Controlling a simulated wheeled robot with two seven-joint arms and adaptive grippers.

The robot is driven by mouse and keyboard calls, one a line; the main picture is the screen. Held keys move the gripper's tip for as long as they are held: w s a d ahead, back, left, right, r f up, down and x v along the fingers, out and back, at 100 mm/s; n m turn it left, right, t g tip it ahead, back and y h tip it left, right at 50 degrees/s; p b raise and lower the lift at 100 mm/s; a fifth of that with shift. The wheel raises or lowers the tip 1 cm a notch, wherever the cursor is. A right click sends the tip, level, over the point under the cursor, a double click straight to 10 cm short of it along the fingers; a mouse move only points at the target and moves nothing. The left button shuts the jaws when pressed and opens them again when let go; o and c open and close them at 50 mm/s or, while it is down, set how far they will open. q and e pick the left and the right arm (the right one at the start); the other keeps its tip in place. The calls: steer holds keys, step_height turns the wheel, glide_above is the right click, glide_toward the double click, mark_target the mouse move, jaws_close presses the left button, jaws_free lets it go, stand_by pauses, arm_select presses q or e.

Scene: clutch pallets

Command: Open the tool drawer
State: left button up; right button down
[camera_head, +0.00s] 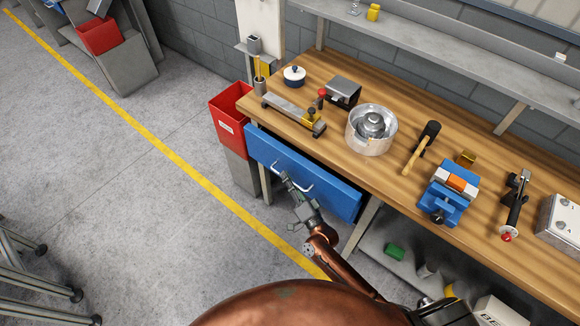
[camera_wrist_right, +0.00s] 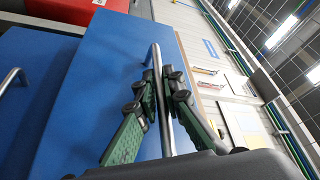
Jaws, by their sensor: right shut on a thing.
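The blue tool drawer (camera_head: 335,190) sits under the front edge of the wooden workbench, at its left end. Its front looks flush or nearly so with the bench edge; I cannot tell a small gap. My right gripper (camera_head: 287,184) is at the drawer front, shut on a metal bar handle. In the right wrist view, the handle (camera_wrist_right: 158,75) runs between the green-padded fingers of the gripper (camera_wrist_right: 162,100), with the blue drawer front (camera_wrist_right: 100,70) behind. A second handle (camera_wrist_right: 10,80) shows at the left there. My left gripper is not in view.
A red bin (camera_head: 228,118) stands just left of the drawer.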

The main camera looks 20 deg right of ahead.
steer(key=s+a+p, duration=0.3)
steer(key=s+a, duration=0.6)
steer(key=a, duration=0.4)
steer(key=shift+s+a, duration=0.15)
steer(key=shift+a, duration=0.05)
steer(key=c, duration=2)
jaws_free()
steer(key=shift+c, duration=0.2)
steer(key=v, duration=1.2)
